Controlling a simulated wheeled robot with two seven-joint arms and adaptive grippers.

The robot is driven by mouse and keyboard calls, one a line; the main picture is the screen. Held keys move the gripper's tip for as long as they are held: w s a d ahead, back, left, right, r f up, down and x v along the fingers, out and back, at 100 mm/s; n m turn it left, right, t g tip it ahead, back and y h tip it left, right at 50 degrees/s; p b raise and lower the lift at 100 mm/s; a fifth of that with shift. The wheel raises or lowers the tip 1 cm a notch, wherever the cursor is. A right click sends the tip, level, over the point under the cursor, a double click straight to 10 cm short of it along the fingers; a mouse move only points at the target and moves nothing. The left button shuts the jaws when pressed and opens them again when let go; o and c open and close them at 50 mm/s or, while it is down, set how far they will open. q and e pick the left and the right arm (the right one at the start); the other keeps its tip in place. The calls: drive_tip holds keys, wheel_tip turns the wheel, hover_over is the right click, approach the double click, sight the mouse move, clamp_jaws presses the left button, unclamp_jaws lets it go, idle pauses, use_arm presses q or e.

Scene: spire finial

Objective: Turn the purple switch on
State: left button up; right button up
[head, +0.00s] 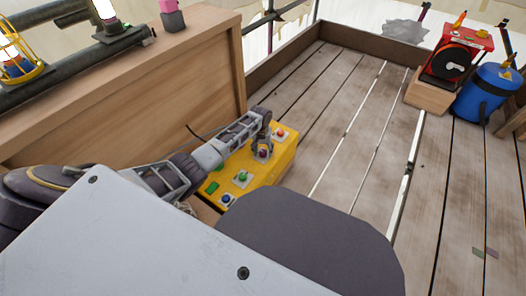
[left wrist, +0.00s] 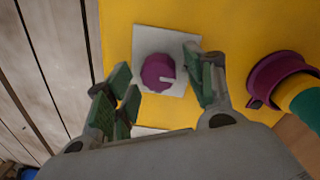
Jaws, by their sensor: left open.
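The purple switch (left wrist: 157,72) is a round knob with a pale notch on a white square plate (left wrist: 146,40), set on a yellow box (left wrist: 222,22). In the head view the box (head: 262,180) stands beside the wooden panel, and the purple switch (head: 263,154) lies just below my gripper. My left gripper (head: 264,142) hangs over the box. In the left wrist view its green-padded fingers (left wrist: 158,70) are apart, one on each side of the knob, with nothing held. I cannot tell whether they touch it. My right gripper is not in view.
Other switches on the box are red (head: 280,133), green (head: 242,176) and blue (head: 227,198). A purple ring (left wrist: 268,78) with a green and yellow part is at the box's right in the wrist view. The plank floor (head: 340,130) between is clear.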

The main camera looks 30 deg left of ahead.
use_arm(q)
drive_tip(key=c, duration=1)
